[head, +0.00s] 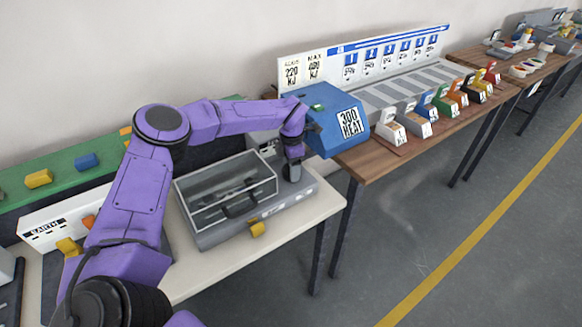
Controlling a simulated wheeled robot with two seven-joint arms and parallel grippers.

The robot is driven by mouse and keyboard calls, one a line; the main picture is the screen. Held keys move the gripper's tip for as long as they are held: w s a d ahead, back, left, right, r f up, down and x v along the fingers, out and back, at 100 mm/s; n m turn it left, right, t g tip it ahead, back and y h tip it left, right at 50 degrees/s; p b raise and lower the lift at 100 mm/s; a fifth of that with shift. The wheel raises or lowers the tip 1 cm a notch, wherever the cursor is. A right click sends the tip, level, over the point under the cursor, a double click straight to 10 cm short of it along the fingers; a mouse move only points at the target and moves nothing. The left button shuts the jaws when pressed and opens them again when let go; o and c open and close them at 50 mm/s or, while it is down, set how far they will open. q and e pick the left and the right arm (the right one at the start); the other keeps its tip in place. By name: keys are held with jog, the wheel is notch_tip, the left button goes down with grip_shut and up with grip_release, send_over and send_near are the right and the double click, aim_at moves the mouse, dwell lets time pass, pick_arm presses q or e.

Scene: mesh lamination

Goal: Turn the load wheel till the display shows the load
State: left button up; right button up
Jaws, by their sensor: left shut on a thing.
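A grey machine (215,237) with a clear-lidded chamber stands on the pale table in the head view. My left gripper (292,172) points down at the right end of this machine. It is shut on a small dark part there, apparently the load wheel, which the fingers mostly hide. A small white plate with dark marks (268,149) shows behind the gripper, partly covered; I cannot read it or tell whether it is the display. My right gripper is out of view.
A blue box (333,113) labelled "300 HEAT" stands close to my left wrist, on the wooden table (385,160). A sign board (310,72) reads "220 kJ" and "MAX 480 kJ". The floor at right is clear.

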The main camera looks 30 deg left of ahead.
pick_arm(q)
jog(key=shift+m, duration=1.9)
jog(key=o, duration=1.1)
jog(key=shift+c, duration=0.2)
notch_tip(320, 180, up, 11)
jog(key=b, duration=0.1)
jog(key=shift+f+b, duration=0.2)
jog(key=shift+b, duration=0.2)
jog(key=shift+w, duration=0.1)
